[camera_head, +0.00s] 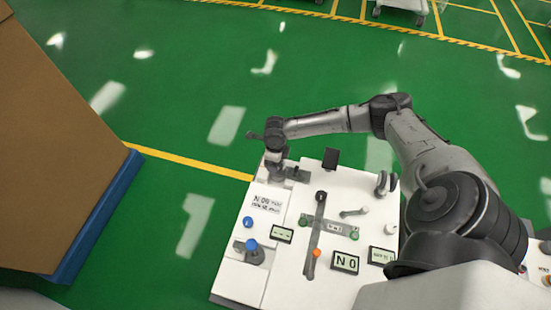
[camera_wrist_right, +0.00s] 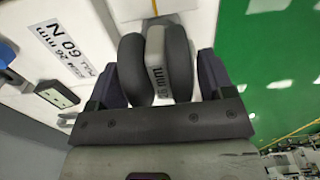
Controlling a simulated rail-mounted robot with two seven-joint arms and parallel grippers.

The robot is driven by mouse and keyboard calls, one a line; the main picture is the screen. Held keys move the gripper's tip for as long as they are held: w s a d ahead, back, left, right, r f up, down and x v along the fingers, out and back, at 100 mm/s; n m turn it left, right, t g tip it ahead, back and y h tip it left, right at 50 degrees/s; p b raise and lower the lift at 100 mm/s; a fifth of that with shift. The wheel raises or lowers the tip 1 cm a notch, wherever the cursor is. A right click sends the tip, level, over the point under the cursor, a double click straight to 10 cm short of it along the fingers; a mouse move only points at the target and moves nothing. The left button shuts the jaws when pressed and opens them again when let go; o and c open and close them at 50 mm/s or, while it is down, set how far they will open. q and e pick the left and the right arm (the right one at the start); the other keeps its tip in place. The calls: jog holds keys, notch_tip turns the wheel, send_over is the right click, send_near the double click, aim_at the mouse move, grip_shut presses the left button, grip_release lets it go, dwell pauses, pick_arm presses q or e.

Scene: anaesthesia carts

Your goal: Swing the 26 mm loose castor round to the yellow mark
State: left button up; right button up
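The 26 mm castor (camera_wrist_right: 154,60) shows in the right wrist view as two dark rounded wheels with a pale grey middle lettered "26 mm". My right gripper (camera_wrist_right: 158,80) has one dark finger on each side of the wheels, very close to them. Whether the fingers touch or press on the wheels is not clear. In the head view my right gripper (camera_head: 275,163) is at the upper left corner of the white panel (camera_head: 232,275), and it largely hides the castor. My left gripper is not in view.
A printed label (camera_head: 265,203) lies just below the gripper. The panel also carries blue knobs (camera_head: 248,222), a dark slotted bar (camera_head: 316,232), an orange knob (camera_head: 316,253) and small displays (camera_head: 345,262). A brown-topped block (camera_head: 60,120) stands left; green floor lies between.

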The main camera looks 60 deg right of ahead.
jog(key=shift+o, duration=1.4)
notch_tip(320, 180, up, 14)
jog(key=p, duration=0.4)
jog(key=shift+f, duration=0.1)
